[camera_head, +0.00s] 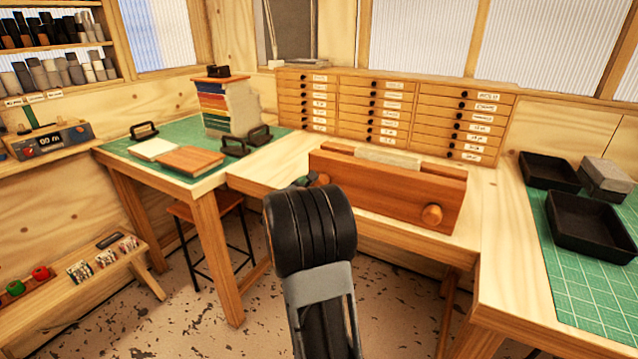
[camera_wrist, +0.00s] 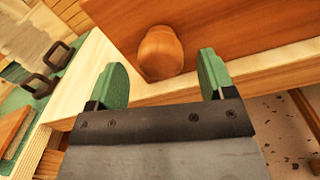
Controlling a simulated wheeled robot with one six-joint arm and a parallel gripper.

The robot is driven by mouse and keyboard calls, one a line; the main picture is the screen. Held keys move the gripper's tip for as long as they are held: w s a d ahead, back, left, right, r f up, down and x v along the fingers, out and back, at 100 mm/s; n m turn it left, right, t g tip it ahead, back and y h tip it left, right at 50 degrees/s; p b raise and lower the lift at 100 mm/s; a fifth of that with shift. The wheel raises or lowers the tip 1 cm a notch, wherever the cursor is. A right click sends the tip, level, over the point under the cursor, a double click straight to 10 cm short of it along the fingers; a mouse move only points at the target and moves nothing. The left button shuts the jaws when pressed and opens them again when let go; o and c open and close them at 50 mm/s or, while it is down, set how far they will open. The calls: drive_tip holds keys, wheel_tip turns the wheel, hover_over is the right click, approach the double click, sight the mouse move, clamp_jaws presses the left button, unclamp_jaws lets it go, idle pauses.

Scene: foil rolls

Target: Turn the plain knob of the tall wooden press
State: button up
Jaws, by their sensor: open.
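The wooden press (camera_head: 385,195) is a reddish-brown upright box on the bench, with a pale block in its top. A round wooden knob (camera_head: 432,214) sits low on the right of its front. Another knob (camera_head: 322,180) shows at the left end, partly covered by my arm. In the wrist view, a smooth wooden knob (camera_wrist: 160,52) stands out from the press front (camera_wrist: 225,30). My gripper (camera_wrist: 160,64) is open, its green fingers on either side of this knob with gaps visible. I cannot tell how far the fingertips reach along it.
A wide drawer cabinet (camera_head: 375,110) stands behind the press. Black handles (camera_head: 235,146) and boards (camera_head: 190,160) lie on the left green mat. Black trays (camera_head: 592,225) sit on the right mat. Bare bench top lies around the press.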

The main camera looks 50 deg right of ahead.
sight(319, 183)
drive_tip(key=shift+x, duration=1.6)
drive_tip(key=c, duration=0.9)
drive_tip(key=f+m+b, duration=0.1)
drive_tip(key=b, duration=0.3)
drive_tip(key=shift+m, duration=0.3)
drive_tip(key=m+b, duration=0.1)
drive_tip(key=b, duration=0.2)
drive_tip(key=shift+r, duration=0.15)
drive_tip(key=shift+r+m+b, duration=0.35)
drive_tip(key=shift+m+b, duration=0.35)
drive_tip(key=o, duration=0.9)
